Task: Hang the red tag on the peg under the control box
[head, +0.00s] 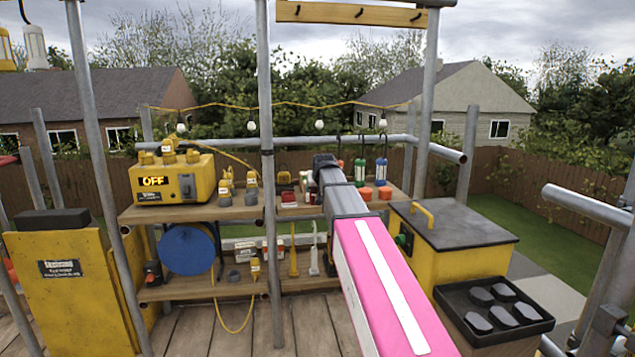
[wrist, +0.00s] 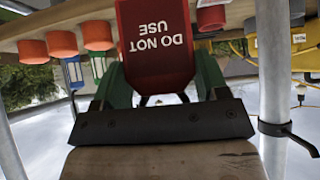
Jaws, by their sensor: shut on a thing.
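The red tag (wrist: 157,40) reads "DO NOT USE", upside down in the wrist view. It is held between the green fingers of my gripper (wrist: 164,78), which is shut on it. In the head view my arm reaches toward the shelf and hides the gripper and tag. A yellow box (head: 205,183) with a display reading "OFF" stands on the upper shelf at left; it looks like the control box. I cannot make out a peg under it.
The wooden upper shelf (head: 150,214) holds several small tools and orange pieces (wrist: 62,44). A blue disc (head: 187,249) is below. Metal scaffold poles (head: 267,200) stand upright before the shelves. A yellow cabinet (head: 462,262) and black tray (head: 540,325) are at right.

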